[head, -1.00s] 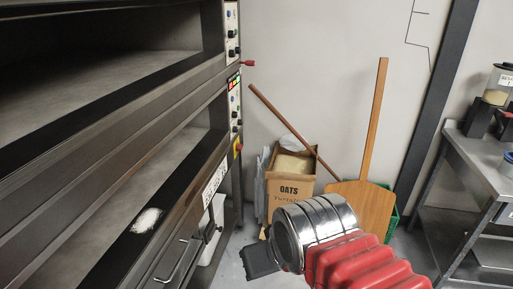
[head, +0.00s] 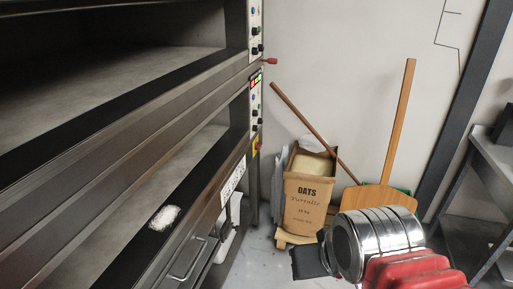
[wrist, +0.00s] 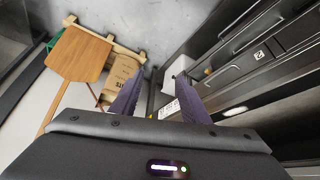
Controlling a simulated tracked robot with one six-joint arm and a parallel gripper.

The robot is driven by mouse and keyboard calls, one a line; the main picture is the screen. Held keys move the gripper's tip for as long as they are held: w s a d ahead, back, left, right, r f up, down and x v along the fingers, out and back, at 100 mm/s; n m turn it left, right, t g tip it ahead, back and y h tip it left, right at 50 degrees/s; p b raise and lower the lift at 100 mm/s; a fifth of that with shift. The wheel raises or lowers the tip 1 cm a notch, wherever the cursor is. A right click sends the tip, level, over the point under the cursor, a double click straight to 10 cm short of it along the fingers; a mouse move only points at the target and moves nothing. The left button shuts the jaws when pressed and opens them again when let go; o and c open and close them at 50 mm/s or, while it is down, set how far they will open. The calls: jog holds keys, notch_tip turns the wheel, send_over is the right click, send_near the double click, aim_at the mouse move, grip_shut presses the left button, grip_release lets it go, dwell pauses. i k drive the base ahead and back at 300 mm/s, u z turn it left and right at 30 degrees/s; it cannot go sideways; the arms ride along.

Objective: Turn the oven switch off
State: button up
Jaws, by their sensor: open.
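The dark deck oven (head: 150,105) fills the left of the head view. Its narrow control panels, with knobs and lit buttons, run down its right edge. A red lever (head: 269,61) sticks out to the right between the upper panel and the lower panel (head: 256,105). A yellow plate with a red part (head: 256,147) sits lower on the same edge. I cannot tell from the picture which of these is the oven switch, or its position. My gripper (head: 308,263) is low, right of the oven and apart from it. The wrist view shows its two dark fingers (wrist: 157,82) spread, with nothing between them.
An oats box (head: 308,205) stands by the back wall, beside a leaning wooden peel (head: 375,208) and a brown pole (head: 310,128). A steel table (head: 490,165) stands at right. Some clear floor shows between oven and box.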

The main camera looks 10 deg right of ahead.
aim_at(258, 146)
jog(key=z, duration=1.55)
jog(key=i, duration=1.75)
jog(key=u, duration=0.35)
